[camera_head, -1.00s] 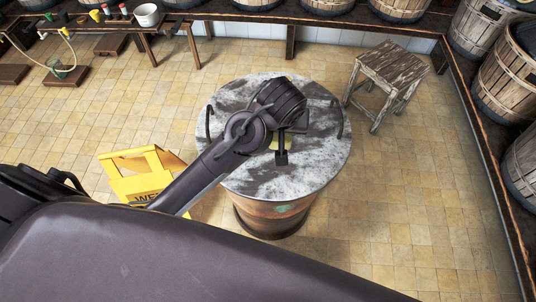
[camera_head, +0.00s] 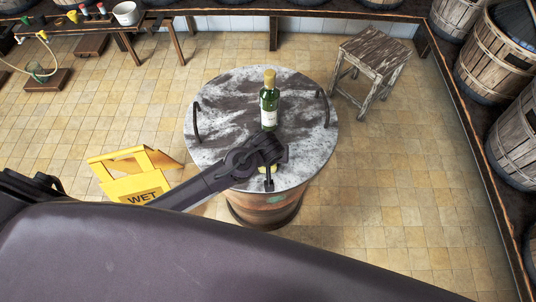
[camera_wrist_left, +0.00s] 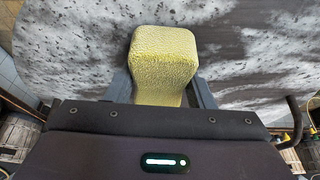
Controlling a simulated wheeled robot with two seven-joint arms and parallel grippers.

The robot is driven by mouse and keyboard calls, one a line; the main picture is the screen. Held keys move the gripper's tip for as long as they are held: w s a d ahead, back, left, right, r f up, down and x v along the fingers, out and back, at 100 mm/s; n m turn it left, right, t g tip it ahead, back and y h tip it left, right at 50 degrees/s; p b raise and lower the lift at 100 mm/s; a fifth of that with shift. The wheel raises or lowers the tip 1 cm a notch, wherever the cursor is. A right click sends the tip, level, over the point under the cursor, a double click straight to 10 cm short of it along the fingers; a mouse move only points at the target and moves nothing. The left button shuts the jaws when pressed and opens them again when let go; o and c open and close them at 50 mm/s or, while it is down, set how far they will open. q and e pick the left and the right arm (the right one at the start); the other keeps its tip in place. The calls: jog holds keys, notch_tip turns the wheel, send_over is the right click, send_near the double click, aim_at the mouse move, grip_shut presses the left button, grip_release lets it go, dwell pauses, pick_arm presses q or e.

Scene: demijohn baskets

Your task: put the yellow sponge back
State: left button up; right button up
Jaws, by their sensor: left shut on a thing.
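The yellow sponge (camera_wrist_left: 163,62) is between the two fingers of my left gripper (camera_wrist_left: 163,92), which is shut on it, in the left wrist view. In the head view my left gripper (camera_head: 268,180) is over the near edge of the round marble-topped barrel table (camera_head: 222,92). Only a small yellow bit of the sponge (camera_head: 264,169) shows there; my wrist hides the rest. Whether the sponge touches the tabletop I cannot tell. My right gripper is not in view.
A green bottle (camera_head: 269,105) stands upright on the table, beyond my left gripper. Dark handles (camera_head: 196,122) rise at the table's sides. A wooden stool (camera_head: 372,62) stands behind right, and a yellow wet-floor sign (camera_head: 135,178) at left. Barrels line the right wall.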

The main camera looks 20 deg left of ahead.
pick_arm(q)
jog(key=shift+f, duration=0.15)
jog(key=o, duration=0.9)
jog(key=v, duration=1.2)
jog(key=shift+s+b, duration=0.1)
jog(key=shift+b, duration=0.25)
